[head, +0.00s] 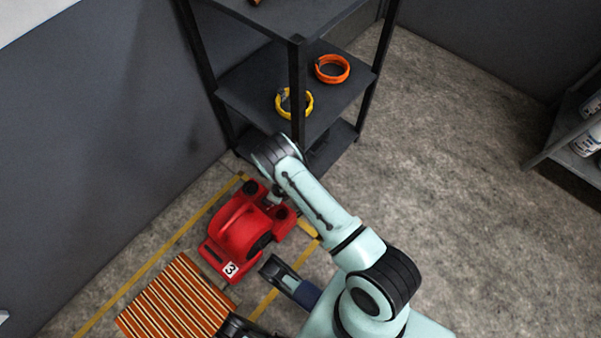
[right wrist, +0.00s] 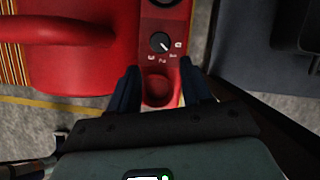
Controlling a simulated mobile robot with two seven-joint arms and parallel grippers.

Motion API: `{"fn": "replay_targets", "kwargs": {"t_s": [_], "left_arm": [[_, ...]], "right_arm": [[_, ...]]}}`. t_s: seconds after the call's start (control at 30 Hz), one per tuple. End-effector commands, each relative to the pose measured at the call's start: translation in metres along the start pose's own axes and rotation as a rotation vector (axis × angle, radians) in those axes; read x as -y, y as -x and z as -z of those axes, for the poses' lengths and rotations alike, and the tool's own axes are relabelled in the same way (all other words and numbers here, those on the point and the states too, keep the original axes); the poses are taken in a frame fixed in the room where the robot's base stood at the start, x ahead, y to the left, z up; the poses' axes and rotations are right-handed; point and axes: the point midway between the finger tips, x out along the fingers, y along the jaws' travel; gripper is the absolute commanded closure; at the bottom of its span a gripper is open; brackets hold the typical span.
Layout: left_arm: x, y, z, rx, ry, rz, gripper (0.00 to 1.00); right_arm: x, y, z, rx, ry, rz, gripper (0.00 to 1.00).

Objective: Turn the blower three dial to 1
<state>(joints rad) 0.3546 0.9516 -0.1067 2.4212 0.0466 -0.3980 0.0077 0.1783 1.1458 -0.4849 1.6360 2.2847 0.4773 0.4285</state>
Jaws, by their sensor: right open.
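The red blower (head: 240,228) stands on the floor by the left wall, with a white "3" plate on its near side. In the right wrist view its red housing (right wrist: 75,65) fills the left. Its small black dial (right wrist: 159,42) sits on a red panel, its light pointer mark toward the lower right. Small white labels around it are too small to read surely. My right gripper (right wrist: 160,76) is open and empty over the panel, the dial just beyond its fingertips and apart from them. In the head view my forearm partly hides that end of the blower.
A dark shelf unit (head: 297,60) stands behind, holding a yellow ring (head: 294,103) and an orange ring (head: 332,68). An orange striped rug (head: 175,300) lies in front of the blower. Another shelf (head: 575,155) with bottles is at right. The floor between is clear.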

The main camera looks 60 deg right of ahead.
Motion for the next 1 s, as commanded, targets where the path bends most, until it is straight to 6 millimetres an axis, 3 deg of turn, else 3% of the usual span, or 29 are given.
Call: {"fn": "replay_targets", "kwargs": {"t_s": [0.03, 0.17, 0.57, 1.0], "left_arm": [[-0.001, 0.007, -0.002, -0.002, 0.0, -0.001, 0.57], [-0.001, 0.018, -0.004, -0.005, -0.001, -0.002, 0.57], [-0.005, 0.048, -0.01, -0.014, -0.003, -0.007, 0.57], [-0.009, 0.084, -0.016, -0.025, -0.005, -0.014, 0.57]], "right_arm": [[0.0, 0.014, -0.002, 0.001, -0.001, 0.001, 0.51], [0.0, 0.04, -0.001, 0.001, -0.001, 0.001, 0.51], [-0.052, 0.079, 0.045, -0.174, 0.254, -0.161, 0.51], [-0.099, 0.139, 0.089, -0.317, 0.595, -0.348, 0.51]]}}
